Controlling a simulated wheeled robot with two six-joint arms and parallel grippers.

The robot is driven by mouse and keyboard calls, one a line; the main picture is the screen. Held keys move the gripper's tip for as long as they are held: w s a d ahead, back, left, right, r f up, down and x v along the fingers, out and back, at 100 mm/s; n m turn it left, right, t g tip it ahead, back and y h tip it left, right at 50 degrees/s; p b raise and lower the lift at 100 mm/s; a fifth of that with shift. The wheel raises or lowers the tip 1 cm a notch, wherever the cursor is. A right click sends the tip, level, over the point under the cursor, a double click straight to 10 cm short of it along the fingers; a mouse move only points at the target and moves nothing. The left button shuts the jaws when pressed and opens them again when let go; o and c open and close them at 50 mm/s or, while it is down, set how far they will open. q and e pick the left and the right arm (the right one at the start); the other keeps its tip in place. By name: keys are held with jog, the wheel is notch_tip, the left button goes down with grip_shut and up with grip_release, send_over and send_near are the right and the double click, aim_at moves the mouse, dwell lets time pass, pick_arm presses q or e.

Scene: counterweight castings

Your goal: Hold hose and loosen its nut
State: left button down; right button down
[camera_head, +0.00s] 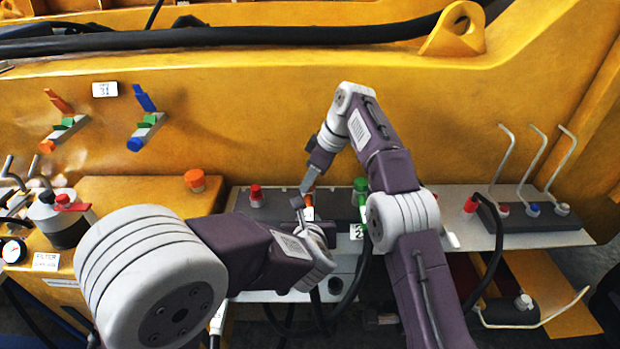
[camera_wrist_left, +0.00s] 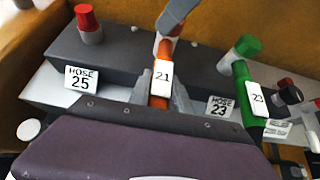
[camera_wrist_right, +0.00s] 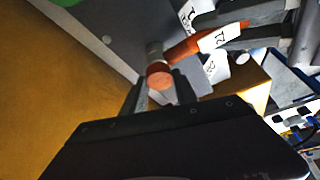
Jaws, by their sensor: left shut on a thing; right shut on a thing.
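The orange hose (camera_wrist_left: 161,82) tagged 21 runs down from its fitting on the grey manifold block; it also shows in the right wrist view (camera_wrist_right: 183,48). My left gripper (camera_head: 304,213) is shut on the hose at its tag, one finger on each side. At the hose's upper end is a pale metal nut (camera_wrist_right: 154,50) with an orange-red round end (camera_wrist_right: 160,76). My right gripper (camera_head: 306,187) reaches down from above and is shut on the nut. The exact finger contact on the nut is partly hidden.
A green hose (camera_wrist_left: 242,92) tagged 23 stands close to the right of the held hose. A red-capped fitting (camera_head: 257,195) is to the left, above a HOSE 25 plate (camera_wrist_left: 81,77). Bent metal levers (camera_head: 540,165) stand farther right. The yellow machine wall (camera_head: 270,120) rises behind.

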jog(key=c, duration=0.9)
grip_release()
jog(key=shift+c, duration=0.2)
